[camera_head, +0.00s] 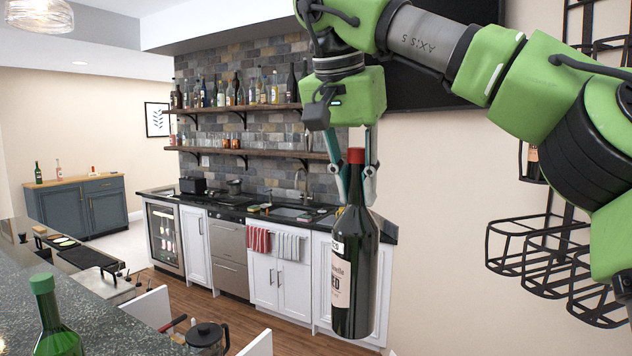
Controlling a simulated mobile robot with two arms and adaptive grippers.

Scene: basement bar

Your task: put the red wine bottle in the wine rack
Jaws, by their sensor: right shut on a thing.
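A dark wine bottle (354,262) with a red cap and a pale label hangs upright in my right gripper (358,172). The gripper points down and its fingers are shut around the bottle's neck. The bottle is in the air, clear of any surface. The black metal wine rack (555,255) is on the wall at the right. Its lower rings look empty, and part of it is hidden behind my right arm. A bottle (532,162) sits in a higher ring, partly hidden by the arm. My left gripper is not in view.
A green-capped bottle (55,325) stands on the dark stone counter (110,318) at lower left, near a French press (207,338). A back bar with bottle shelves (240,107) and a sink counter is farther off. Bare wall lies between the held bottle and the rack.

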